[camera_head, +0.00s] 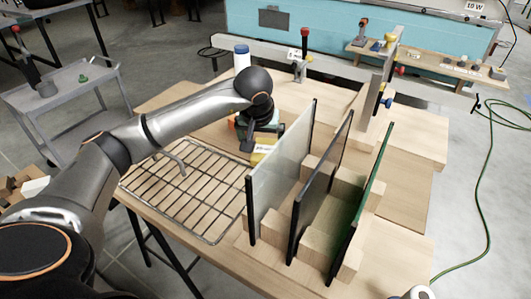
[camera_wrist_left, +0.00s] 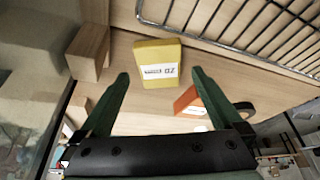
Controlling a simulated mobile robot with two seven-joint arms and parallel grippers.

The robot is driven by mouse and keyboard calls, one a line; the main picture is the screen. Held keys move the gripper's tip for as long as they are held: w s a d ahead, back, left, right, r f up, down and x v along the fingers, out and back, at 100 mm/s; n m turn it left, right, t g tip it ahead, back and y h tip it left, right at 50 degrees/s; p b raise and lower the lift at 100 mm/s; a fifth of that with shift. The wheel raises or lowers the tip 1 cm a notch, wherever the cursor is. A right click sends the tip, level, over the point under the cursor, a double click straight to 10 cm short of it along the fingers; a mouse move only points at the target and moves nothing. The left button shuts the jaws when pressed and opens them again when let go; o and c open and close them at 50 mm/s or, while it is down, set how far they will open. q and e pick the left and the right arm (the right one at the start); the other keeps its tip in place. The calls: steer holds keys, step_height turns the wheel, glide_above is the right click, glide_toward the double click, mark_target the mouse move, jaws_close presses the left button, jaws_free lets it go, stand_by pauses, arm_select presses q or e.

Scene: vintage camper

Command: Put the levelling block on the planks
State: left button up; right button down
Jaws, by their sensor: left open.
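A yellow block with a white label (camera_wrist_left: 158,55), which looks like the levelling block, lies on the wooden worktop. It also shows in the head view (camera_head: 262,152), partly hidden by my gripper. My left gripper (camera_wrist_left: 160,78) is open and empty, its green fingertips just short of the block, which lies ahead between them. In the head view the left gripper (camera_head: 248,140) points down beside the block. Pale wooden boards (camera_head: 412,130) lie at the right of the worktop; I cannot tell whether these are the planks. My right gripper is not in view.
A wire rack (camera_head: 190,190) lies left of the block. Upright panels (camera_head: 283,170) in wooden blocks stand close on its right. An orange object (camera_wrist_left: 188,101) lies near the right finger. A white bottle with a blue cap (camera_head: 242,58) stands behind.

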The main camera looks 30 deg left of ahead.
mark_target(264, 153)
arm_select(q)
steer(key=shift+x, duration=2.7)
steer(key=shift+w, duration=0.1)
steer(key=c, duration=1.4)
step_height(264, 153, up, 10)
steer(key=shift+p, duration=0.35)
